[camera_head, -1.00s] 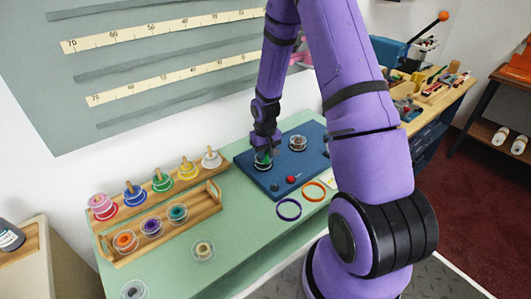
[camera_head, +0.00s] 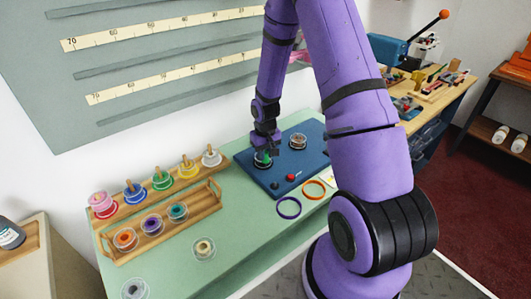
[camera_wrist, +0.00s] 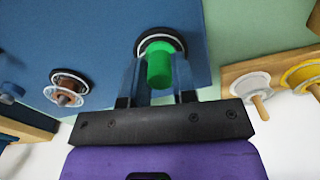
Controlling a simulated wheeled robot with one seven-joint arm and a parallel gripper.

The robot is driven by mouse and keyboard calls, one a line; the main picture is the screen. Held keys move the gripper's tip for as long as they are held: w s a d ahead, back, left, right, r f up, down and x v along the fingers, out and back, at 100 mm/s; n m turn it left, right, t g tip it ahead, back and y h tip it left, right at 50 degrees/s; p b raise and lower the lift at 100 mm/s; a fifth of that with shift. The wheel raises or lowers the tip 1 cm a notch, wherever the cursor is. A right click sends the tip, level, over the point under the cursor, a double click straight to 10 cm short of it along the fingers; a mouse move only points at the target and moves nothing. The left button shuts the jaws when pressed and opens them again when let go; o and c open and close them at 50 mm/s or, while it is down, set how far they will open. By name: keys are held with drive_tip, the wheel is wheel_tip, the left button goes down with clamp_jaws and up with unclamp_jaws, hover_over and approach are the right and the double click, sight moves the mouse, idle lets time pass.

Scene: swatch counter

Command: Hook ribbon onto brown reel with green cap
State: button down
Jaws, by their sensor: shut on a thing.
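My gripper (camera_wrist: 158,85) points down over the blue board, and it also shows in the head view (camera_head: 266,150). Its fingers are shut on a green cap (camera_wrist: 159,66), a short upright cylinder. The cap stands at a round reel (camera_wrist: 142,45) with a pale rim, mostly hidden by the cap and fingers. In the head view the cap (camera_head: 262,156) shows just under the fingertips. A second reel with a brown hub (camera_wrist: 68,97) stands apart on the board and shows in the head view (camera_head: 298,141). I cannot make out a ribbon.
The blue board (camera_head: 268,182) carries a red knob (camera_head: 290,177). A purple ring (camera_head: 288,207) and an orange ring (camera_head: 314,189) lie in front. A wooden rack (camera_head: 205,211) with several coloured spools is at left. Green counter is free between rack and board.

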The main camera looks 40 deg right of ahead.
idle(0.5)
drive_tip(key=shift+r, duration=2.45)
